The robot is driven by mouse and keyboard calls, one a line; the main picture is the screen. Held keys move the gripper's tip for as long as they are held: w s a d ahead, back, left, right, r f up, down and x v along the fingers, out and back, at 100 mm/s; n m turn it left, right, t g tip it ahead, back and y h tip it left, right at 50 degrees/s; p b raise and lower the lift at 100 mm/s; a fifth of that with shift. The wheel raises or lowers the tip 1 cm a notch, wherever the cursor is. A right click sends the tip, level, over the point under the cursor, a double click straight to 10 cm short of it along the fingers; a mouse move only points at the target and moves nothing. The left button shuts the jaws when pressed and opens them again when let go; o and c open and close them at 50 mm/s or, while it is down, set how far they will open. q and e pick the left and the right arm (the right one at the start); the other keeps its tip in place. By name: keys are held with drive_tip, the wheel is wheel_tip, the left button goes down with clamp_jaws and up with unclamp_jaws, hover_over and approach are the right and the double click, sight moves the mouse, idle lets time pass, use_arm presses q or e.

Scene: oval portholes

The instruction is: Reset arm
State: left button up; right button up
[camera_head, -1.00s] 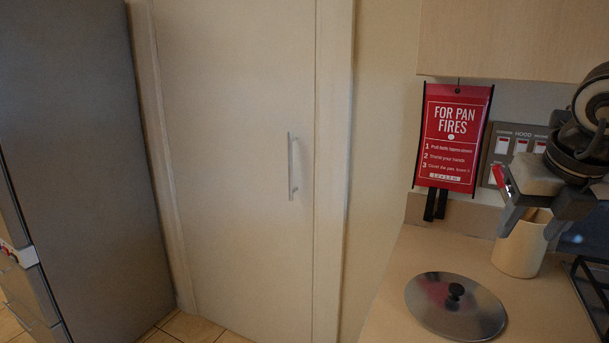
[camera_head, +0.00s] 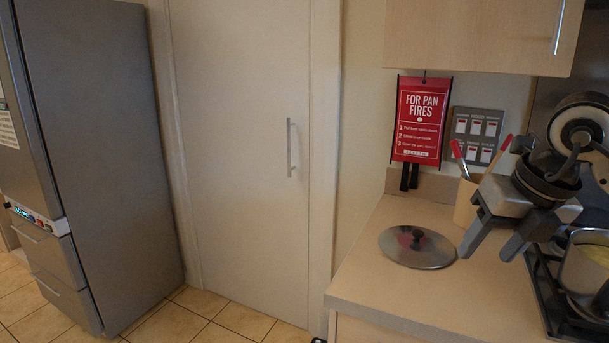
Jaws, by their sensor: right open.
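My right gripper (camera_head: 492,241) is at the right of the head view, above the counter. Its two dark fingers are spread apart with nothing between them. It is in front of a beige utensil holder (camera_head: 465,203) and hides part of it. My left gripper is not in view.
A metal pan lid (camera_head: 405,253) with a black knob lies on the counter (camera_head: 385,293). A pot (camera_head: 588,262) stands on the stove at the far right. A red fire sign (camera_head: 419,118) hangs below the wall cupboard (camera_head: 470,35). A grey fridge (camera_head: 105,150) stands left of a closed white door (camera_head: 240,150).

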drive_tip(key=s+a+f+g+y+b, duration=0.1)
drive_tip(key=s+a+f+y, duration=0.15)
drive_tip(key=a+y, duration=0.45)
drive_tip(key=s+a+f+g+y+b, duration=0.1)
drive_tip(key=s+a+f+y+b, duration=0.15)
drive_tip(key=a+y, duration=0.5)
drive_tip(key=s+a+f+g+y+b, duration=0.1)
drive_tip(key=s+a+f+y, duration=0.2)
drive_tip(key=a, duration=0.7)
drive_tip(key=w+d+f+m+t+h+b, duration=0.15)
drive_tip(key=d+f+m+t+h, duration=0.3)
drive_tip(key=f+m+t, duration=0.6)
drive_tip(key=w+d+f+m+t+h+b, duration=0.1)
drive_tip(key=w+d+f+m+t+h, duration=0.45)
drive_tip(key=m, duration=1.05)
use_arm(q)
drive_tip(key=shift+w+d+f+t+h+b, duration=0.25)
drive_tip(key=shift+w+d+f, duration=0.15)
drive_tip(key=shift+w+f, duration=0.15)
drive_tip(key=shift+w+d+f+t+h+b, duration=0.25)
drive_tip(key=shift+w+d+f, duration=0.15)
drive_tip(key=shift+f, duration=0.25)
use_arm(e)
drive_tip(key=s+f+m+g+h, duration=0.5)
drive_tip(key=s+f, duration=0.8)
drive_tip(key=f, duration=0.5)
drive_tip(key=shift+s+m+g, duration=0.4)
drive_tip(key=shift+m+g, duration=0.2)
drive_tip(key=shift+m, duration=0.15)
